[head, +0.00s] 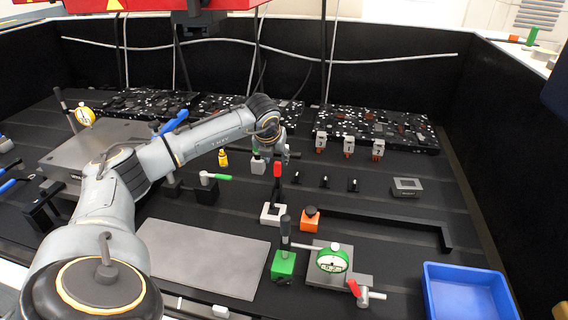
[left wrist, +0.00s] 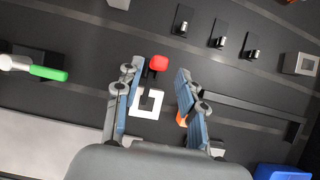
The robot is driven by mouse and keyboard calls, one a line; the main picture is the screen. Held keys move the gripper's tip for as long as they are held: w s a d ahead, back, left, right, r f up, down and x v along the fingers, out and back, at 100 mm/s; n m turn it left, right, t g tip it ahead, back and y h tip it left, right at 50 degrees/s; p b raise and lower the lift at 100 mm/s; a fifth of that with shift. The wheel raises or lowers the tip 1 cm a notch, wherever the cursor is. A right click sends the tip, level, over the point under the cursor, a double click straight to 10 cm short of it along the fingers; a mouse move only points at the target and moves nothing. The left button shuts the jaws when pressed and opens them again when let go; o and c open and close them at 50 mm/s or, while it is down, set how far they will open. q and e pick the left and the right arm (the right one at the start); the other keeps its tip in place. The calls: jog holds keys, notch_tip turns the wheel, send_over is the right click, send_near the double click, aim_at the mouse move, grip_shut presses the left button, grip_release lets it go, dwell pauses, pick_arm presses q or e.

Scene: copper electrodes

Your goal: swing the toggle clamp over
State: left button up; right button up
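An upright black lever with a red grip (head: 278,170) stands over a white base (head: 271,214) at mid-table; I take it as the toggle clamp. In the left wrist view the red grip (left wrist: 158,63) shows between and slightly beyond my finger tips, with the white base (left wrist: 148,104) below. My left gripper (head: 274,157) is over the table by the top of the red grip, fingers apart and empty. The fingers (left wrist: 160,85) do not visibly close on the grip; whether they touch it I cannot tell. My right gripper is in neither view.
An orange block (head: 309,222) with a black knob stands right of the white base. A green-handled fixture (head: 208,188) is to the left. A green dial gauge (head: 332,260) and red-handled clamp (head: 362,292) are in front. A blue bin (head: 468,292) is front right.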

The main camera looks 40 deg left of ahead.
aim_at(278, 162)
pick_arm(q)
jog(key=b+x, duration=0.1)
jog(key=x, duration=0.2)
jog(key=shift+a+f, duration=0.1)
jog(key=shift+f, duration=0.25)
jog(key=shift+r, duration=0.25)
jog(key=shift+w+f+b, duration=0.15)
jog(key=shift+f+b, duration=0.15)
jog(key=shift+b, duration=0.05)
jog(key=c, duration=0.8)
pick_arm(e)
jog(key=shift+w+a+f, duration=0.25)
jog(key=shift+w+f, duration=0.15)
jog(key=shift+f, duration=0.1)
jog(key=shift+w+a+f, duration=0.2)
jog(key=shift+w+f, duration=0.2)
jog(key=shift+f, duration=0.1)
pick_arm(q)
jog(key=shift+w, duration=0.1)
